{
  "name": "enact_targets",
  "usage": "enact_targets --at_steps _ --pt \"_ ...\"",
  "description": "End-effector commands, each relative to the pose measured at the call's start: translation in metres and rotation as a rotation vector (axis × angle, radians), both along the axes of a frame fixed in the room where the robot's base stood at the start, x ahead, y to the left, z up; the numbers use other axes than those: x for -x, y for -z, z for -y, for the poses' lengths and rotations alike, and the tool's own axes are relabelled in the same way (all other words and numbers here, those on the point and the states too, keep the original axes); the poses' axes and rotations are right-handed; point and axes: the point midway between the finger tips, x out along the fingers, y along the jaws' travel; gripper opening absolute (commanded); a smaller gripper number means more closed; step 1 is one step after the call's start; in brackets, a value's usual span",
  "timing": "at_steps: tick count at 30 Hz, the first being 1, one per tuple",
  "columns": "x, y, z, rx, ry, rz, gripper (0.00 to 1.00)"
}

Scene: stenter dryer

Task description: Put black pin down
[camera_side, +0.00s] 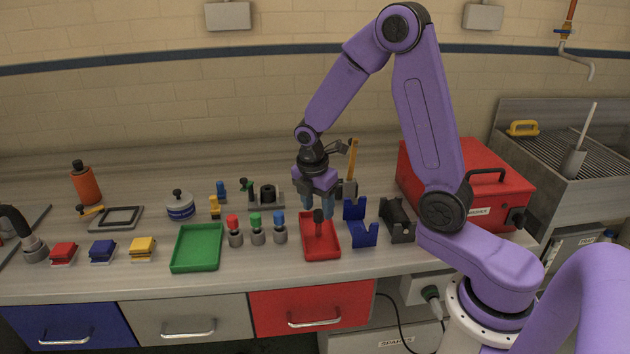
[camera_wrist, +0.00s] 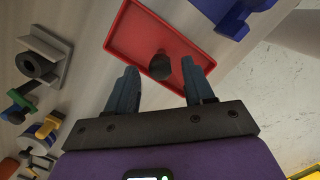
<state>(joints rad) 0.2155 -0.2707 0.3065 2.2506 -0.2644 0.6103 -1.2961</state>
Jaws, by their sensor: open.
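The black pin (camera_side: 318,222) stands upright in the red tray (camera_side: 321,250), toward its back half. In the wrist view the dark top of the pin (camera_wrist: 159,66) shows over the red tray (camera_wrist: 135,35), between and beyond the fingertips. My gripper (camera_side: 317,208) points down above the tray, with its blue fingers open on either side of the pin's top. In the wrist view my gripper (camera_wrist: 163,75) has a wide gap between the fingers, and nothing is seen clamped in it.
A green tray (camera_side: 197,249) and pins with red, green and blue tops (camera_side: 256,228) stand left of the red tray. Blue cradles (camera_side: 362,235) and a black block (camera_side: 397,220) stand close on its right. A red toolbox (camera_side: 490,190) is behind them.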

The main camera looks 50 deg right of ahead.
Motion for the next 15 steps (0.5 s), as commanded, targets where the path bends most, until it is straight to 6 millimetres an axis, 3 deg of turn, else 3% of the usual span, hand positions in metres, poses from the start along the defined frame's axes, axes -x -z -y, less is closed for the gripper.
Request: enact_targets --at_steps 9,15 --pt "-0.001 -0.063 -0.010 -0.002 -0.001 0.007 0.53" --pt "-0.001 -0.088 -0.014 -0.001 -0.001 0.003 0.53"
